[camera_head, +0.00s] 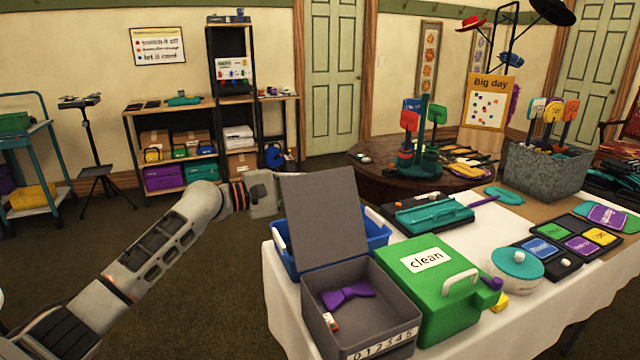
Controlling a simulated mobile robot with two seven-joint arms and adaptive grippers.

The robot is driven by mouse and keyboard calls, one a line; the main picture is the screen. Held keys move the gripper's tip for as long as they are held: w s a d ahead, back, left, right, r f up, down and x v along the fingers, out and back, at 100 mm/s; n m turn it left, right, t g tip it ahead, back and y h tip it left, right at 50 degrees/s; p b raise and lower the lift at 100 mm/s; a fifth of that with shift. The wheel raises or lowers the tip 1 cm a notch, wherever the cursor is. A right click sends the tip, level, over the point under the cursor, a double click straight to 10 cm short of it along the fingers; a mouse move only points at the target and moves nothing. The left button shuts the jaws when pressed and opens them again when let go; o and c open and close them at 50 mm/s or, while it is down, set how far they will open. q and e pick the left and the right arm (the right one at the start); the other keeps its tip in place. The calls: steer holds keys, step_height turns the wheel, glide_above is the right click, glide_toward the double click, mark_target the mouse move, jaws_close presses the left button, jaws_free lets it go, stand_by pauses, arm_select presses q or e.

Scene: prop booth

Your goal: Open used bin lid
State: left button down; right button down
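A dark grey bin (405,312) with a number strip on its front stands at the table's near left corner; I read no "used" label on it. Its flat lid (322,222) stands up, tilted slightly back, so the bin is open. A purple bow tie (347,294) and a small orange-and-white item (332,321) lie inside. My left gripper (268,194) is at the lid's upper left edge, partly hidden behind it. I cannot tell whether it touches the lid or how its fingers stand. My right gripper is not in view.
A green bin marked "clean" (470,318) stands right beside the grey bin. A blue tub (377,228) is behind the lid. A teal-lidded pot (517,264), a teal case (433,216) and trays crowd the white-clothed table (480,231).

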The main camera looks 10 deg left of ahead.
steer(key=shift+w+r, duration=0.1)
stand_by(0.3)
arm_select(q)
steer(key=c, duration=2.2)
jaws_free()
steer(key=shift+f, duration=0.1)
steer(key=shift+o, duration=0.2)
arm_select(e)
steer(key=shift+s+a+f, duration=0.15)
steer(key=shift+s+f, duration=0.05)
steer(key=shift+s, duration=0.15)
arm_select(q)
steer(key=v, duration=1.2)
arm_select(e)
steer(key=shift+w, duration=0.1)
arm_select(q)
steer(key=shift+w, duration=0.1)
